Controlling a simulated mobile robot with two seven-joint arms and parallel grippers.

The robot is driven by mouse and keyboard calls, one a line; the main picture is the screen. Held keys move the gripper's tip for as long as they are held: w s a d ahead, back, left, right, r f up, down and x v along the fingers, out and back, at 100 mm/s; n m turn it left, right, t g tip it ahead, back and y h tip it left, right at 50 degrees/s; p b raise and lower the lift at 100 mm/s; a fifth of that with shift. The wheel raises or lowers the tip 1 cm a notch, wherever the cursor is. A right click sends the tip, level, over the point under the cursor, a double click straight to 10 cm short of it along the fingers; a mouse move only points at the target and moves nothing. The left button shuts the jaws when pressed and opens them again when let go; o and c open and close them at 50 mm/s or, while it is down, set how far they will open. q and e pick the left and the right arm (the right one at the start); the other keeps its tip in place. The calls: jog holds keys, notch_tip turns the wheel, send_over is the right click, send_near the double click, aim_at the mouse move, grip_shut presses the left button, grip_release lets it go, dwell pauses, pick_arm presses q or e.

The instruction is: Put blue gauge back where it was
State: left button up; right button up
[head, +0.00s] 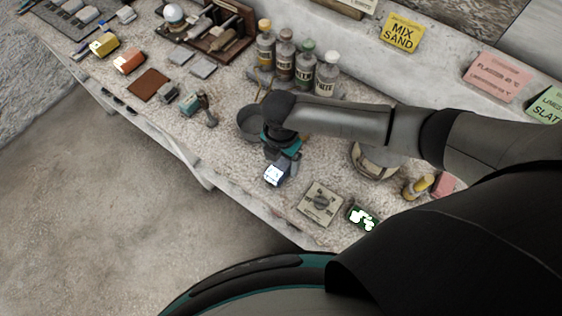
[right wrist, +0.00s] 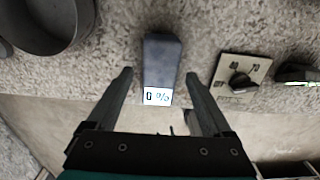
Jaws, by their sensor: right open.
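The blue gauge (right wrist: 161,62) is a dark blue-grey block with a white display at its near end. It lies at the front edge of the bench, and in the head view its bright display (head: 276,174) shows just below my right gripper (head: 279,158). In the right wrist view my right gripper (right wrist: 158,77) is open. One finger is on each side of the gauge, with a visible gap on both sides. Whether the gauge rests fully on the bench is hard to tell. My left gripper is not in view.
A dial plate (head: 320,204) and a green device with a lit display (head: 362,217) lie right of the gauge. A dark bowl (head: 251,122) is behind, with several bottles (head: 304,70) farther back. The bench's front edge is close.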

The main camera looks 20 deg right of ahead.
aim_at(281, 165)
notch_tip(281, 165, up, 9)
jog(key=p, duration=0.1)
jog(key=shift+r, duration=0.2)
